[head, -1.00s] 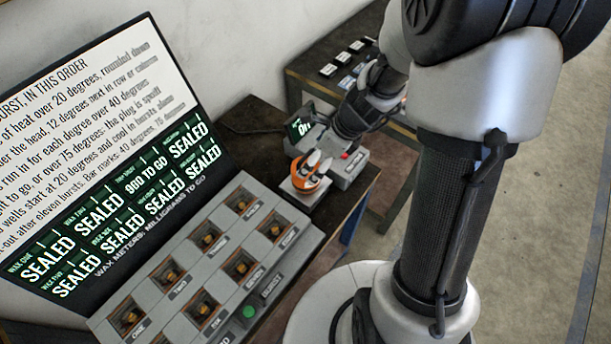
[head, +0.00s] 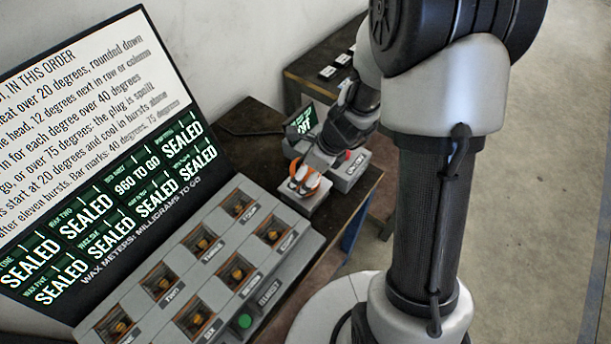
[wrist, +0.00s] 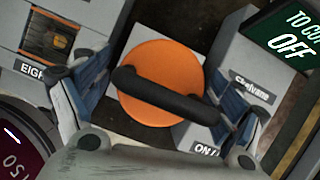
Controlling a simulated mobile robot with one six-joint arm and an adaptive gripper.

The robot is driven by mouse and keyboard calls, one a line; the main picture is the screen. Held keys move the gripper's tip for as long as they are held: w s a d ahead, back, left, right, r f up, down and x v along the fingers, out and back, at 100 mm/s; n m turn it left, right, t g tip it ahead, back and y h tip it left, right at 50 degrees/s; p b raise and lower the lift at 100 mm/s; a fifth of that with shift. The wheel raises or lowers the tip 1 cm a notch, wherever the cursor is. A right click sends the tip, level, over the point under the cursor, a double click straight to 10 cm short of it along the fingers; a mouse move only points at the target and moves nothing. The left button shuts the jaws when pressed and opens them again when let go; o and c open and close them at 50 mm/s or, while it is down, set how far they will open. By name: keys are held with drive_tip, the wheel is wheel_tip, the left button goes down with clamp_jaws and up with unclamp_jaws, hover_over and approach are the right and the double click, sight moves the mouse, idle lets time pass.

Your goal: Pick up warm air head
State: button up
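The warm air head appears to be the orange disc with a black bar handle across its top; it shows in the wrist view (wrist: 160,68) and in the head view (head: 312,183). It rests on a small pale stand (head: 303,204) at the table's right end. My gripper (wrist: 155,95) is open, its two fingers apart on either side of the disc and handle. In the head view my gripper (head: 305,180) is down at the disc and partly covers it. I cannot tell whether the fingers touch it.
A grey panel of several square wells (head: 215,255) with a green button (head: 244,321) lies left of the stand. A grey box (head: 349,170) and a display reading OFF (head: 304,124) stand close behind. A large text screen (head: 85,120) leans at left.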

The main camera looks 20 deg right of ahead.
drive_tip(key=c, duration=1.5)
